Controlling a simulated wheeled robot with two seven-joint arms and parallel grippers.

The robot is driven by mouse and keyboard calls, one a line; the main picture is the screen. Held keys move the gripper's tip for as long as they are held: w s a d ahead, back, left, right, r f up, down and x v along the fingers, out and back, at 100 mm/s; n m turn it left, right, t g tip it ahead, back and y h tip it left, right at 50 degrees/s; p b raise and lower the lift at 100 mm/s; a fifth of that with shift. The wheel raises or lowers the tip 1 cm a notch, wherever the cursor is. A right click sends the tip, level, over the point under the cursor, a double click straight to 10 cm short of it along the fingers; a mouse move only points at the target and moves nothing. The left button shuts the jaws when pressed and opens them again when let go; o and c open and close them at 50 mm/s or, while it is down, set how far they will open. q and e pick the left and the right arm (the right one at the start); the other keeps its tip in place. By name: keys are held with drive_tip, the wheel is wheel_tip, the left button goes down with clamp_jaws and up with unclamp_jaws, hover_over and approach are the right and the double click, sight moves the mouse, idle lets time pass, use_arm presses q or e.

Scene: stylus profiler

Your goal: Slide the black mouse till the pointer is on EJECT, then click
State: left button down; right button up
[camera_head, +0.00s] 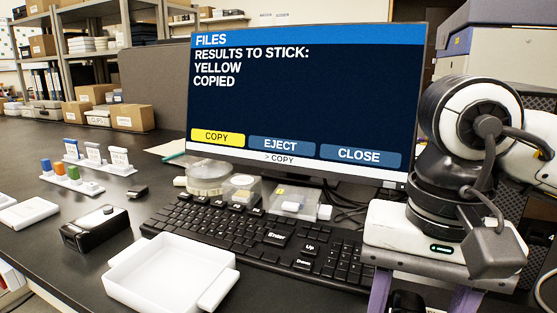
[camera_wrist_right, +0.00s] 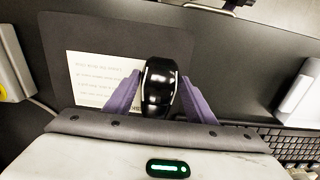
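The monitor (camera_head: 300,110) shows a FILES screen reading RESULTS TO STICK: YELLOW COPIED. Its COPY button (camera_head: 217,137) is highlighted yellow, and the line below reads "> COPY". The EJECT button (camera_head: 281,145) and CLOSE button (camera_head: 360,155) are blue. The black mouse (camera_wrist_right: 159,88) lies on a dark mat between the purple fingers of my right gripper (camera_wrist_right: 160,85), which appear closed against its sides. In the head view, the mouse (camera_head: 407,303) is mostly hidden below my right wrist at the bottom edge. My left gripper is out of view.
A black keyboard (camera_head: 262,240) lies left of the mouse. A white tray (camera_head: 168,272) sits in front of it. A printed sheet (camera_wrist_right: 100,82) lies on the mat (camera_wrist_right: 205,60). Small clear containers (camera_head: 242,188) stand under the monitor. Coloured sticks in a holder (camera_head: 72,180) are at left.

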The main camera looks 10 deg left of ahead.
drive_tip(key=c, duration=0.6)
drive_tip(key=shift+o, duration=0.2)
drive_tip(key=shift+s+d+b, duration=0.25)
drive_tip(key=shift+d, duration=0.6)
drive_tip(key=shift+s+d+b, duration=0.2)
drive_tip(key=shift+d+b, duration=0.05)
drive_tip(key=shift+d, duration=0.6)
drive_tip(key=shift+s+d+b, duration=0.25)
drive_tip(key=shift+d, duration=0.6)
drive_tip(key=shift+s+d, duration=0.2)
drive_tip(key=shift+d, duration=0.35)
drive_tip(key=shift+s+d, duration=0.15)
drive_tip(key=shift+d, duration=0.4)
drive_tip(key=o, duration=1.1)
drive_tip(key=shift+c, duration=0.3)
